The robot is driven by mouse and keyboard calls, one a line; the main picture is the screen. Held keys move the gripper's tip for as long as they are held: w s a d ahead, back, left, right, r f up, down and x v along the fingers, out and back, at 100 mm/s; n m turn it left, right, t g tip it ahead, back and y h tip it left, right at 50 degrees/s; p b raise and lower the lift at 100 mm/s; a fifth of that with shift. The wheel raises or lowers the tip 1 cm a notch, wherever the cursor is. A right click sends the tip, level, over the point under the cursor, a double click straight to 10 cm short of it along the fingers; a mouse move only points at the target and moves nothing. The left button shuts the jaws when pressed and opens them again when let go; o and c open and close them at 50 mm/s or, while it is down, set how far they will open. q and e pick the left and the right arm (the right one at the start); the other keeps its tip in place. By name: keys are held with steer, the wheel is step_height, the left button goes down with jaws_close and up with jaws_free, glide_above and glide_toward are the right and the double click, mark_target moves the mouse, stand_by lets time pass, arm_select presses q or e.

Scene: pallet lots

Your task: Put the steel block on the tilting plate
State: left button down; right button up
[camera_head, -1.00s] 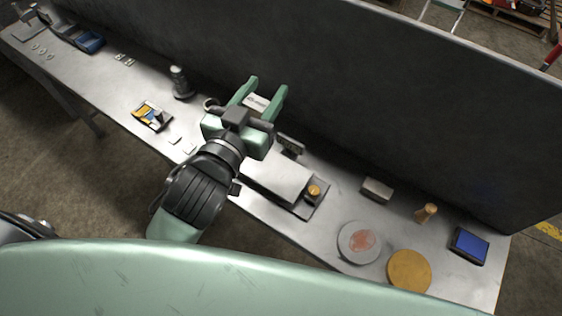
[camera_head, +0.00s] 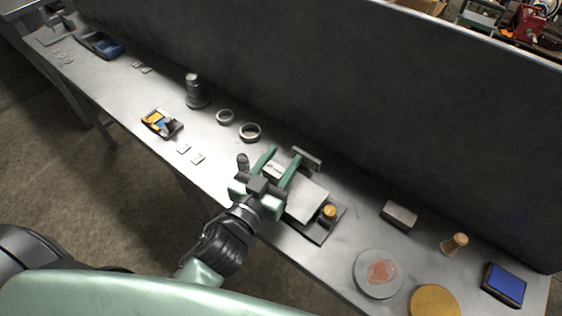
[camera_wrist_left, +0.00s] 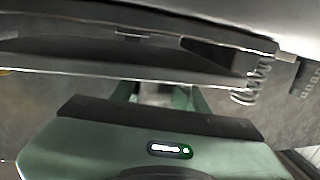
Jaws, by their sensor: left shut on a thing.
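My left gripper (camera_head: 281,158) is shut on a small pale grey block, the steel block (camera_head: 275,170), which shows only partly between the fingers. The tilting plate (camera_head: 309,203) is a light grey slab on a dark base with a brass knob at its right end. In the head view the gripper overlaps the plate's left end; I cannot tell whether the block touches it. In the left wrist view the plate (camera_wrist_left: 120,62) spans the top, with a coil spring at its right, and the fingers reach toward it. My right gripper is not in view.
A small upright panel (camera_head: 307,158) stands just behind the plate. To the right are a grey box (camera_head: 399,215), a wooden peg (camera_head: 454,244), a round grey dish (camera_head: 365,277), a yellow disc (camera_head: 434,302) and a blue-topped tray (camera_head: 504,285). Two rings (camera_head: 249,132) lie behind left. A dark wall backs the bench.

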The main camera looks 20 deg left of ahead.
arm_select(q)
steer(key=shift+f, duration=0.1)
steer(key=c, duration=0.7)
jaws_free()
steer(key=shift+f, duration=0.1)
steer(key=shift+c, duration=0.2)
